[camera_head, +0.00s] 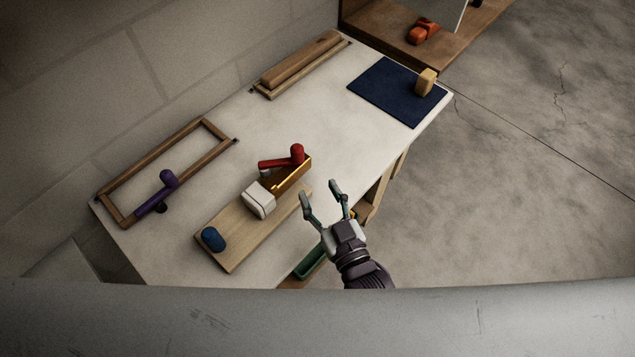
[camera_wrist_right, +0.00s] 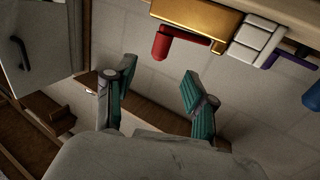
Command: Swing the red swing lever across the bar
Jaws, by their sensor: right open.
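The red swing lever (camera_head: 280,160) lies over the far end of the wooden board (camera_head: 240,230) on the white table, with its round knob at the right. It sits beside an open brass-coloured box or bar (camera_head: 291,178) and a white block (camera_head: 259,200). In the wrist view the red lever (camera_wrist_right: 178,44) is at the top middle, below the gold-coloured bar (camera_wrist_right: 195,14). My right gripper (camera_head: 319,192) is open and empty, apart from the lever, on its near right side at the table's edge. Its fingers also show in the wrist view (camera_wrist_right: 158,75). My left gripper is out of view.
A blue knob (camera_head: 213,239) stands on the board's near end. A purple lever (camera_head: 158,194) lies by a wooden frame (camera_head: 130,212) at the left. A navy mat (camera_head: 385,90) with a wooden block (camera_head: 426,82) is at the far right. The table between is clear.

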